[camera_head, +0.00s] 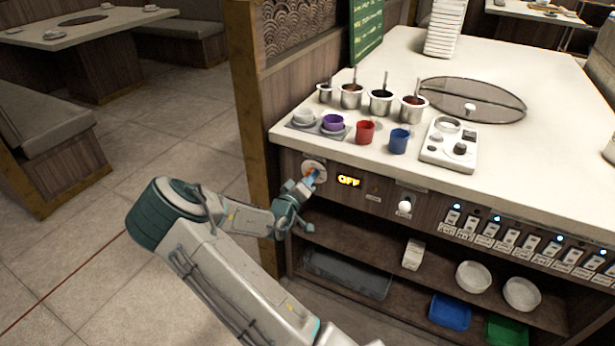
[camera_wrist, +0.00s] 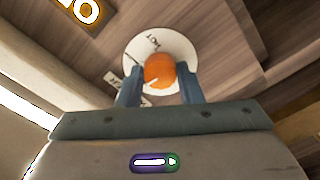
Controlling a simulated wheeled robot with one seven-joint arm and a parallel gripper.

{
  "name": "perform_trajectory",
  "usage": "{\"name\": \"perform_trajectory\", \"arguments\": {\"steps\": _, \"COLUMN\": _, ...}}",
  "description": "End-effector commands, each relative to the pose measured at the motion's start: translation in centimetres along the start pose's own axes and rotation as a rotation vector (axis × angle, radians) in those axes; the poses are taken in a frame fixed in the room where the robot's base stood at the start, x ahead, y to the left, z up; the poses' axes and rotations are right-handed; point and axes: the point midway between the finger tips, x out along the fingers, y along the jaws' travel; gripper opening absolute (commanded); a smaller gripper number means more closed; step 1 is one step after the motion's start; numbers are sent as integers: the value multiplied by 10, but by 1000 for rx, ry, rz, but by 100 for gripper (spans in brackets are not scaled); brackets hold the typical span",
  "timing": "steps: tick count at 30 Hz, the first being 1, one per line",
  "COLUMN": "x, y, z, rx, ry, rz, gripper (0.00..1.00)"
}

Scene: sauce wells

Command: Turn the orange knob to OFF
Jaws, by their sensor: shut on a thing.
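The orange knob (camera_wrist: 160,69) sits on a round white dial plate (camera_wrist: 141,46) in the wrist view, with dark lettering around it. My gripper (camera_wrist: 160,82) is shut on the knob, one blue-grey finger on each side. In the head view, my gripper (camera_head: 310,179) is at the dial plate (camera_head: 311,166) on the counter's front panel, and the knob is mostly hidden there. A lit yellow display (camera_head: 348,181) just right of the dial appears to read OFF.
A white knob (camera_head: 404,207) and a row of switches (camera_head: 508,238) continue along the panel to the right. Above stand a red cup (camera_head: 365,132), a blue cup (camera_head: 399,141) and several steel sauce pots. An open shelf with bowls (camera_head: 473,276) lies below.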

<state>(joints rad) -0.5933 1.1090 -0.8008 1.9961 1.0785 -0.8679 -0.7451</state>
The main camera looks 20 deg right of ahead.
Motion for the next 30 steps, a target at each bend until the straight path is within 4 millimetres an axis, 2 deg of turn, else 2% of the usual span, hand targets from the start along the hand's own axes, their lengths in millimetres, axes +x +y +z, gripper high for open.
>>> {"name": "perform_trajectory", "arguments": {"steps": 9, "x": 0, "y": 2, "z": 1, "rx": -121, "ry": -3, "rz": 2, "gripper": 10}}
{"name": "perform_trajectory", "arguments": {"steps": 25, "x": 0, "y": 1, "z": 2, "rx": -146, "ry": -3, "rz": 2, "gripper": 11}}
{"name": "perform_trajectory", "arguments": {"steps": 26, "x": 0, "y": 1, "z": 2, "rx": -146, "ry": -3, "rz": 2, "gripper": 36}}
{"name": "perform_trajectory", "arguments": {"steps": 27, "x": 0, "y": 1, "z": 1, "rx": -146, "ry": -3, "rz": 2, "gripper": 47}}
{"name": "perform_trajectory", "arguments": {"steps": 28, "x": 0, "y": 1, "z": 1, "rx": -146, "ry": -3, "rz": 2, "gripper": 55}}
{"name": "perform_trajectory", "arguments": {"steps": 30, "x": 0, "y": 1, "z": 1, "rx": -145, "ry": -1, "rz": 1, "gripper": 55}}
